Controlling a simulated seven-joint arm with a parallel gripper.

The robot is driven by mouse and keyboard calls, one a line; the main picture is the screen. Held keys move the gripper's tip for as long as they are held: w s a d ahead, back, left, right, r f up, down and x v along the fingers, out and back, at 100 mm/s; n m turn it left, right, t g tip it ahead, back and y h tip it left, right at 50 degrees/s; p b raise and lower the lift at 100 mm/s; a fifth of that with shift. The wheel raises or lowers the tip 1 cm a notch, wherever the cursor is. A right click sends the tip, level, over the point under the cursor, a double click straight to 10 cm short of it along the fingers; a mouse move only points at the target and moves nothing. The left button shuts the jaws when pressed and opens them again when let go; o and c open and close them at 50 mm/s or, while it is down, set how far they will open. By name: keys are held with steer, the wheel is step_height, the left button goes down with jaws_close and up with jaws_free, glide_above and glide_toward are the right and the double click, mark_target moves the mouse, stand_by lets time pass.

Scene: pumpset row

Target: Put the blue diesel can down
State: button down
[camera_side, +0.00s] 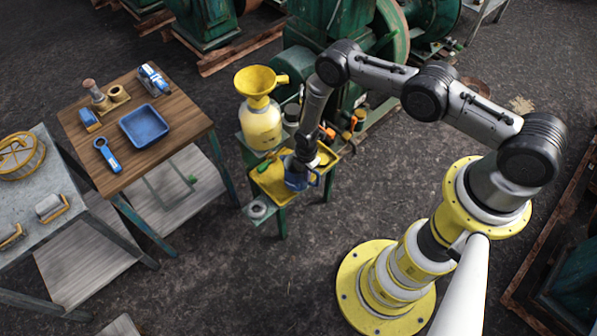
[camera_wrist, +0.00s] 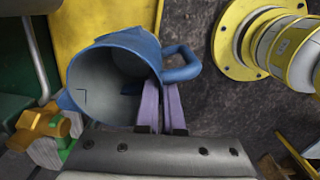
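The blue diesel can (camera_side: 297,181) is a jug-like can with a side handle, over the right part of a yellow tray (camera_side: 268,185) on a small green stand. In the wrist view the can (camera_wrist: 120,75) shows its open mouth and pale grey inside, which looks empty. My gripper (camera_side: 303,160) reaches down to the can from above. In the wrist view its two purple fingers (camera_wrist: 163,105) are close together at the can's rim beside the handle, pinching the wall. I cannot tell whether the can's base touches the tray.
A yellow can with a funnel (camera_side: 260,110) stands behind the tray. Orange-handled items (camera_side: 350,130) and green machinery (camera_side: 335,40) are close by on the right and behind. A wooden-topped table (camera_side: 160,150) with a blue tray (camera_side: 144,125) stands left. Open floor lies in front.

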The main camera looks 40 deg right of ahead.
steer(key=w, duration=0.1)
steer(key=w+f, duration=0.1)
steer(key=shift+w+f, duration=0.3)
steer(key=shift+w, duration=0.1)
steer(key=shift+w+f, duration=0.5)
steer(key=shift+f, duration=0.1)
steer(key=c, duration=1.4)
jaws_free()
steer(key=shift+s+f, duration=0.1)
steer(key=shift+c, duration=0.2)
steer(key=o, duration=0.4)
step_height(320, 180, up, 12)
steer(key=shift+r, duration=0.25)
